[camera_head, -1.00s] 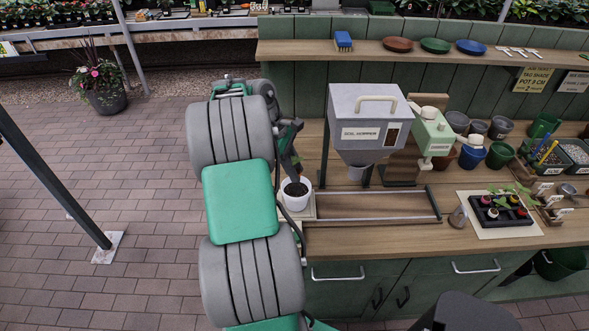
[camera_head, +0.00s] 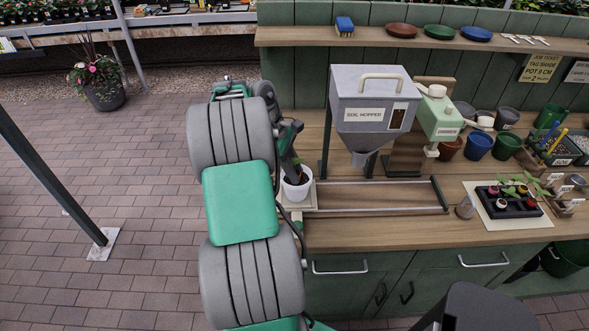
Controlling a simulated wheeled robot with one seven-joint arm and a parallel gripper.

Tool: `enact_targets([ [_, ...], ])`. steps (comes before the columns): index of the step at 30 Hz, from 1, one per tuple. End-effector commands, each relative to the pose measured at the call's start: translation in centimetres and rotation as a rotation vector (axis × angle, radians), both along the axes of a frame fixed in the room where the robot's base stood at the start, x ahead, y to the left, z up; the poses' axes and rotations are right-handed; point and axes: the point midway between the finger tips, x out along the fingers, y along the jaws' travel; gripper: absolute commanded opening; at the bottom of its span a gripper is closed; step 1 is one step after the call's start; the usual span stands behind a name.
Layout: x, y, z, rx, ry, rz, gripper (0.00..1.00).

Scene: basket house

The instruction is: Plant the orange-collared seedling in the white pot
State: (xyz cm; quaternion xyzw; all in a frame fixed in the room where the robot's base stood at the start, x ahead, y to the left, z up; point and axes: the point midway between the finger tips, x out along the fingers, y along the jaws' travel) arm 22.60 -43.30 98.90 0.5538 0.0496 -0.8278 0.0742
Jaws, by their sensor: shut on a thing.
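The white pot (camera_head: 297,191) stands upright on a pale plate at the left end of the workbench, with dark soil at its mouth. My gripper (camera_head: 294,176) reaches down at the pot's rim and appears shut on it; the arm and dark fingers hide the rim's left and back. The seedlings stand in a black tray (camera_head: 512,212) at the right, with green leaves and small collars in red, white and orange-like tones. Which one is orange-collared is too small to tell for certain.
A soil hopper (camera_head: 368,115) stands behind a railed track (camera_head: 375,209) right of the pot. A green-and-white dispenser (camera_head: 439,117) and several pots stand farther right. Bare bench lies along the front.

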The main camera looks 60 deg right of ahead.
Motion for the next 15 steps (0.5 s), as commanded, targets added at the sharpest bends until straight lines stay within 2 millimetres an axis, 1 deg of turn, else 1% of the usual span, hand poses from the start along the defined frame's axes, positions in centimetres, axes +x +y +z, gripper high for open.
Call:
enact_targets([
  [14,-0.01,-0.01,-0.13,0.000,0.000,0.000,0.00],
  [15,-0.01,-0.01,-0.13,0.000,0.000,0.000,0.28],
])
